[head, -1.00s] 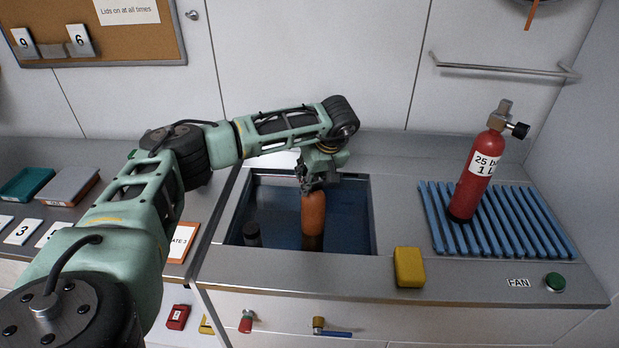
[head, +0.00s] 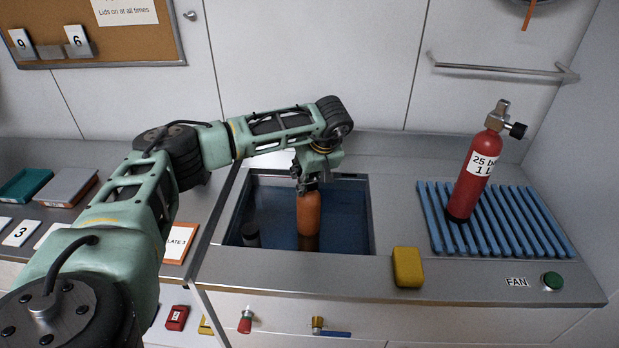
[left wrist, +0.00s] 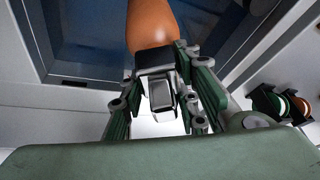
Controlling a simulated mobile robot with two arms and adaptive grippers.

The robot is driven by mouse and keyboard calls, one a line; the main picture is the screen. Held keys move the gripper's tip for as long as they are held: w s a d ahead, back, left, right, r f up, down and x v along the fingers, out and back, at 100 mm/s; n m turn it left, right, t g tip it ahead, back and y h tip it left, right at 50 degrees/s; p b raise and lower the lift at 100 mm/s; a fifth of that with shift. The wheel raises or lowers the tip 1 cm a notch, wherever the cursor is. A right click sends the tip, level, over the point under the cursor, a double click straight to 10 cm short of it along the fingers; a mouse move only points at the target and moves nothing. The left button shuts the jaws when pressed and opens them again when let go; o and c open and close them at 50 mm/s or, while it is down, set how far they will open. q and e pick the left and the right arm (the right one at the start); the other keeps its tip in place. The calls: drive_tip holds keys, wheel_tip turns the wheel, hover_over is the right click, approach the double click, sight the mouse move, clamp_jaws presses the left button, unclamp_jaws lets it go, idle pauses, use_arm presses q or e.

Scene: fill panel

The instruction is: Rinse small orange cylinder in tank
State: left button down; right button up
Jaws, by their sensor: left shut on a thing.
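The small orange cylinder (head: 309,213) hangs upright inside the rectangular tank (head: 366,222), which is set into the steel counter and looks dark blue inside. My left gripper (head: 307,186) is shut on the cylinder's top from above. In the left wrist view the left gripper (left wrist: 160,75) is shut at the top end of the orange cylinder (left wrist: 153,24), with the blue tank interior behind it. I cannot tell how deep the cylinder's lower end is in the tank. My right gripper is not in view.
A dark cylinder (head: 250,234) stands in the tank's left front corner. A yellow block (head: 407,267) sits at the tank's front right. A red gas cylinder (head: 470,180) stands on a blue slatted rack (head: 519,215). A green FAN button (head: 553,281) is at the right.

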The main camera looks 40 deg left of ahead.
use_arm(q)
drive_tip(key=shift+s+a+r, duration=0.2)
drive_tip(key=shift+s+a, duration=0.05)
drive_tip(key=shift+a, duration=0.3)
drive_tip(key=shift+r, duration=0.1)
idle(0.8)
wheel_tip(320, 180, up, 26)
drive_tip(key=p, duration=1.8)
drive_tip(key=shift+p, duration=0.4)
